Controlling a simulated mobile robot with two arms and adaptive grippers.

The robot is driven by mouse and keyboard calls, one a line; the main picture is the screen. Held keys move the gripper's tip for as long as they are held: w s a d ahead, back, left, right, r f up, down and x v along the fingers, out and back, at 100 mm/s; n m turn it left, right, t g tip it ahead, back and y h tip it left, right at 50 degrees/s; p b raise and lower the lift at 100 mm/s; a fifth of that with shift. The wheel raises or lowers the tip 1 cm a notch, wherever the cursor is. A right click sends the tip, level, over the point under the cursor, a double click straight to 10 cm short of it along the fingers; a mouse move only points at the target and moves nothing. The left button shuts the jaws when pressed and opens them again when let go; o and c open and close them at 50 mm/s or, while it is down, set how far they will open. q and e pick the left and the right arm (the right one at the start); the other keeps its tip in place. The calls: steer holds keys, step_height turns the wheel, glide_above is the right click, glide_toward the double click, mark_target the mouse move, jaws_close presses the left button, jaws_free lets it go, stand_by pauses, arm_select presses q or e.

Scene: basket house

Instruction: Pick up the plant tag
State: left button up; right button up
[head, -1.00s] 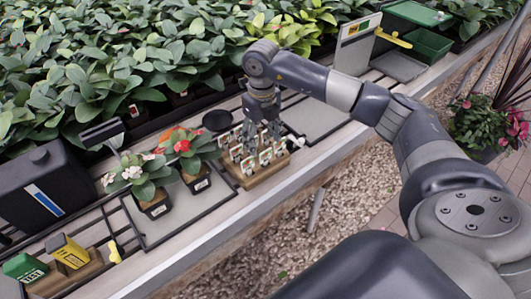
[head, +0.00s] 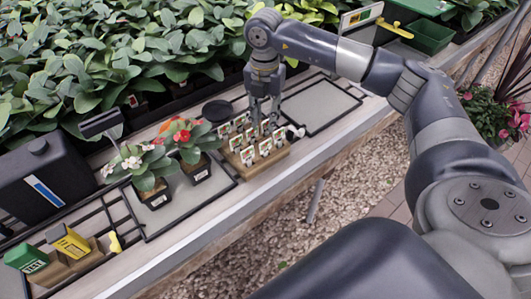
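Several small white plant tags (head: 248,157) with coloured pictures stand upright in rows in a wooden holder (head: 264,172) on the bench. My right gripper (head: 265,128) points straight down over the back part of the holder. Its two fingers are apart with a gap between them, and I see no tag held there. The fingertips are close to the back row of tags; I cannot tell whether they touch any. The fingers partly hide the tags behind them. My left gripper is not in view.
Two potted flowering plants (head: 190,146) stand left of the holder. A black round dish (head: 217,110) lies behind it, and a small white object (head: 296,132) is at its right. A black canister (head: 42,181) stands far left. A framed grey panel (head: 321,106) lies flat at the right.

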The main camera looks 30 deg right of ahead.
mark_target(266, 141)
steer(key=m, duration=0.2)
steer(key=m+b, duration=0.1)
steer(key=m, duration=0.3)
steer(key=shift+s+d+f, duration=0.2)
steer(key=shift+d+f, duration=0.05)
steer(key=shift+f, duration=0.1)
step_height(266, 141, down, 5)
steer(key=shift+f, duration=0.15)
steer(key=shift+w+a+f+p, duration=0.15)
steer(key=shift+f+p, duration=0.2)
steer(key=shift+f, duration=1.05)
steer(key=shift+s+a+f+p, duration=0.1)
steer(key=shift+f+p, duration=0.25)
steer(key=shift+f, duration=1)
steer(key=shift+c, duration=0.5)
jaws_close()
